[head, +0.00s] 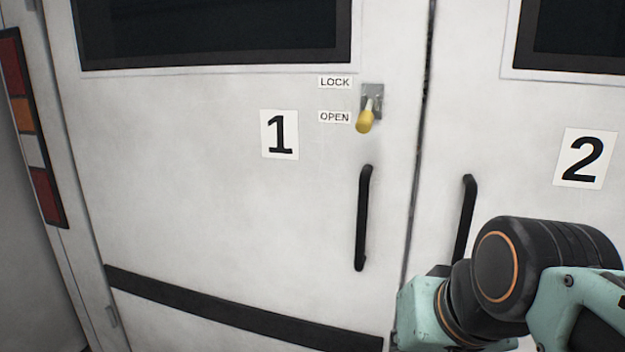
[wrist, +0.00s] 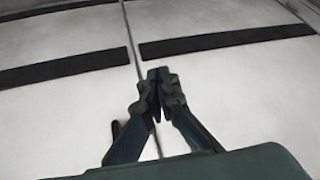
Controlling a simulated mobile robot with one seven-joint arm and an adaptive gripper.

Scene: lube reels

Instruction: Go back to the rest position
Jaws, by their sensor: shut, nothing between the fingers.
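My gripper (wrist: 157,112) shows in the wrist view with its two fingers together and nothing between them. It points at the seam between the two white doors and does not visibly hold either one. In the head view, part of my arm is at the lower right, in front of door 2 (head: 500,130), and the fingers are out of view. Door 1 (head: 220,190) is on the left. A yellow-tipped lever (head: 366,118) on door 1 points down beside the OPEN label (head: 335,118).
A black handle (head: 363,218) stands upright on door 1, and another black handle (head: 465,218) on door 2 is partly hidden by my arm. Dark strips (head: 240,310) run across the doors low down. A light cluster (head: 32,130) is at the far left.

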